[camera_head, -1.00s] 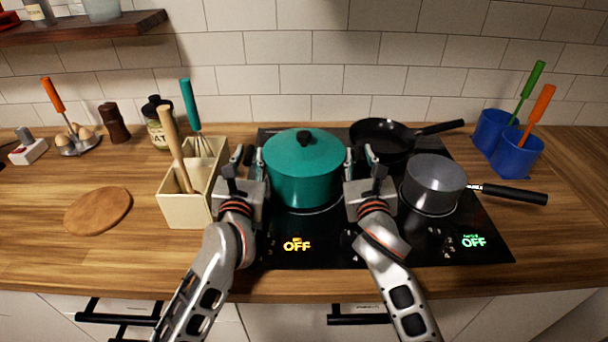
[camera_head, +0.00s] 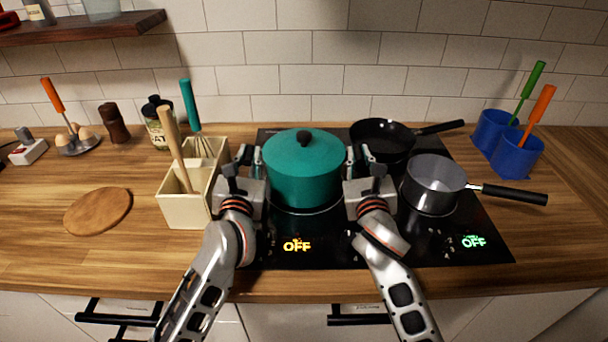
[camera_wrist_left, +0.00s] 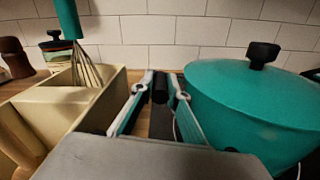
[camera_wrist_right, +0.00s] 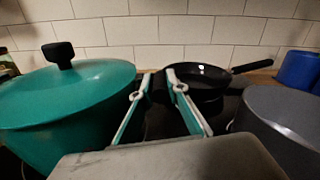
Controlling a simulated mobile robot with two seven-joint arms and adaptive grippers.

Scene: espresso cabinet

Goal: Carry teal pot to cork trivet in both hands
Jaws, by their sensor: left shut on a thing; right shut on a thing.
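The teal pot (camera_head: 303,172), with its lid and black knob, stands upright on the left part of the black cooktop. My left gripper (camera_head: 250,156) is shut on the pot's left handle. In the left wrist view a dark handle shows between its fingertips (camera_wrist_left: 165,84). My right gripper (camera_head: 358,155) is shut at the pot's right side, on its other handle, which its fingers mostly hide; the right wrist view shows these fingers (camera_wrist_right: 158,84) beside the pot (camera_wrist_right: 75,105). The round cork trivet (camera_head: 97,211) lies bare on the counter at the left.
A cream utensil box (camera_head: 185,212) with a whisk stands between trivet and pot, close to my left gripper. A grey saucepan (camera_head: 434,190) and a black frying pan (camera_head: 385,140) stand right of the pot. Blue cups (camera_head: 515,158) are far right. The counter before the box is clear.

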